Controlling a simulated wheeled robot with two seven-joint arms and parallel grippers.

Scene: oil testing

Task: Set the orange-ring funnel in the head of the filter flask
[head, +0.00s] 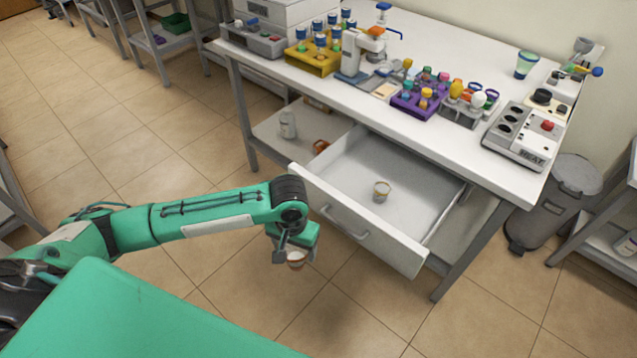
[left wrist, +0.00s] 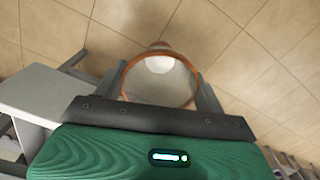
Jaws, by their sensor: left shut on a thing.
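My left gripper (head: 296,252) is shut on a small pale funnel with an orange ring (head: 296,261), held over the floor in front of the open drawer. In the left wrist view the orange ring (left wrist: 160,56) shows from above between the two fingers, which grip it at its sides. A glass-like piece with a grey cup-shaped top (head: 583,46), a green part and a blue knob stands at the table's back right corner; I cannot tell for sure that it is the filter flask. My right gripper is not in view.
The white table (head: 455,62) carries a yellow rack (head: 314,62), a purple rack (head: 420,105) and a heater (head: 522,135). A grey bin (head: 555,205) stands at the right.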

